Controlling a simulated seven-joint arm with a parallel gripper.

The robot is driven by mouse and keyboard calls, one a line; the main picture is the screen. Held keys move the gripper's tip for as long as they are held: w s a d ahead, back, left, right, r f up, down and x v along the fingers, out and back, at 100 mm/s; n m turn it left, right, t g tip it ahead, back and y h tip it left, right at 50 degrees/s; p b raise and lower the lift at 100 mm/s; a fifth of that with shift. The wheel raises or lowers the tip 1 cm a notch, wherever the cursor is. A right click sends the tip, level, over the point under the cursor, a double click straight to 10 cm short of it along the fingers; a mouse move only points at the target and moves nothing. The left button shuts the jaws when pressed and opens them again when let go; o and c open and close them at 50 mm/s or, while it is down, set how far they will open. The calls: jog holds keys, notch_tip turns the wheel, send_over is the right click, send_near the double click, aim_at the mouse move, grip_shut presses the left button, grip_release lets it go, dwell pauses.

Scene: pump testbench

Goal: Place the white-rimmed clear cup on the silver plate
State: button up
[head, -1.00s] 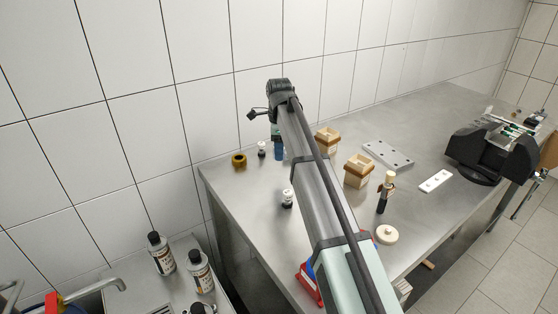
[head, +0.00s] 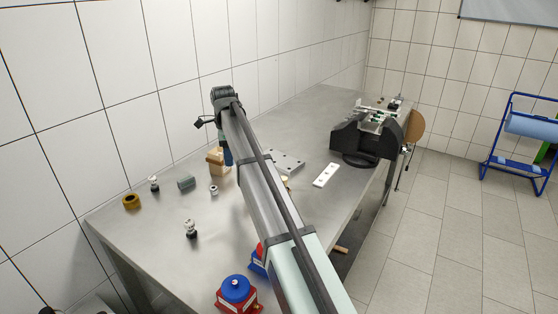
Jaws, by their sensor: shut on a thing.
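My arm crosses the picture from the bottom right up to its elbow or wrist near the tiled wall. A dark blue part hangs below that end, and my gripper's fingers are hidden behind the arm. I cannot make out a white-rimmed clear cup; a small whitish piece (head: 213,190) on the table is too small to tell. A flat silver plate with dark holes (head: 287,160) lies on the table just right of my arm, its left end partly covered.
Red-and-blue containers (head: 236,292) stand at the front. A white strip (head: 326,174) and a black machine (head: 362,140) stand right.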

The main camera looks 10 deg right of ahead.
jog(key=w+d+m, duration=0.1)
jog(key=w+d, duration=0.2)
jog(key=d, duration=0.3)
jog(key=w+d+r+m, duration=0.1)
jog(key=w+d, duration=0.1)
jog(key=d, duration=0.4)
jog(key=w+d+m, duration=0.1)
jog(key=w+d, duration=0.2)
jog(key=d, duration=0.4)
jog(key=r, duration=0.1)
send_over(280, 159)
jog(key=shift+n, duration=0.4)
jog(key=shift+w+f, duration=0.1)
jog(key=shift+f, duration=4.85)
jog(key=shift+f, duration=0.1)
jog(key=o, duration=1)
jog(key=shift+o, duration=0.2)
notch_tip(280, 159, up, 12)
